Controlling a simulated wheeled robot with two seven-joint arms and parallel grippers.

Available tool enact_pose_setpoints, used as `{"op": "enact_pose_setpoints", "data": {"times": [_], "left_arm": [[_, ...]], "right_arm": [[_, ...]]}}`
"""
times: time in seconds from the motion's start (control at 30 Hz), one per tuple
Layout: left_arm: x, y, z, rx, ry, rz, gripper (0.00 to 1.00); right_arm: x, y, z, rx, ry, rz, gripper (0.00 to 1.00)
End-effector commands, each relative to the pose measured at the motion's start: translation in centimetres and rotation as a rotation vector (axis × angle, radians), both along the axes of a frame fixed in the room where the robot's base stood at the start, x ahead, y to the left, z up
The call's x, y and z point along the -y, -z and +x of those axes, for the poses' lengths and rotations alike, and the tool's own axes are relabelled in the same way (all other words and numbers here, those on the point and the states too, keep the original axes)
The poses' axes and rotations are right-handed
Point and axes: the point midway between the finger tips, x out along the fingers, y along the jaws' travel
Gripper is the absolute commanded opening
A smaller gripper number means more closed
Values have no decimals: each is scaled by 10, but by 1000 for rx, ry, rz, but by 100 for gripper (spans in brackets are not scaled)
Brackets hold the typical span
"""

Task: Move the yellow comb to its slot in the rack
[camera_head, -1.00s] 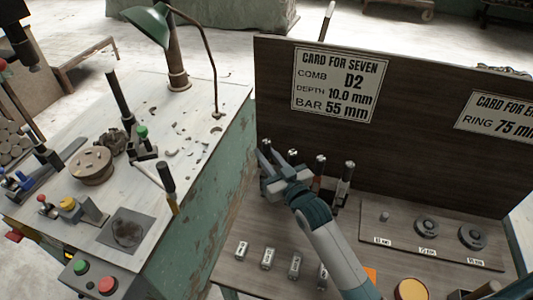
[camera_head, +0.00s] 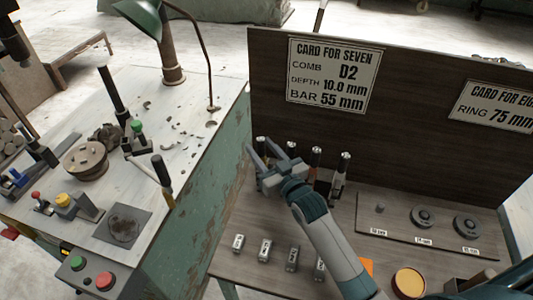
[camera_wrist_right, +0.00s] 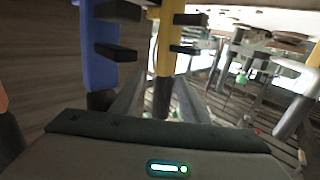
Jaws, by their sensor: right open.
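The yellow comb (camera_wrist_right: 166,45) stands in the middle of the right wrist view, with a dark handle end toward the camera. A blue comb (camera_wrist_right: 98,62) is beside it on the left. In the head view several dark handles with pale tops (camera_head: 316,155) stand upright in the rack against the dark board; I cannot tell there which belongs to the yellow comb. My right gripper (camera_head: 262,154) is open at the left end of this row. In the wrist view its blurred fingers (camera_wrist_right: 160,98) lie either side of the yellow comb's handle; contact cannot be told. My left gripper is not in view.
A dark upright board with a card (camera_head: 331,76) rises behind the rack. Several small metal blocks (camera_head: 265,250) lie in front. A ring tray (camera_head: 395,235) is to the right. The cluttered left table (camera_head: 200,105) stands across a gap.

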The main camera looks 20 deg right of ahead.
Motion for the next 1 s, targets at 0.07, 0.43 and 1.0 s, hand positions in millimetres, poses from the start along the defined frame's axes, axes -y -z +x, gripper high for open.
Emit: {"op": "enact_pose_setpoints", "data": {"times": [0.07, 0.43, 1.0], "left_arm": [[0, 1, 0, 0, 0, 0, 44], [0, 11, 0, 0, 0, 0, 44], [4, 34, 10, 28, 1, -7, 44]], "right_arm": [[1, 0, -2, 0, 0, 0, 42], [8, 2, -40, 0, 0, 0, 42], [28, -1, -145, 1, -1, -1, 42]]}}
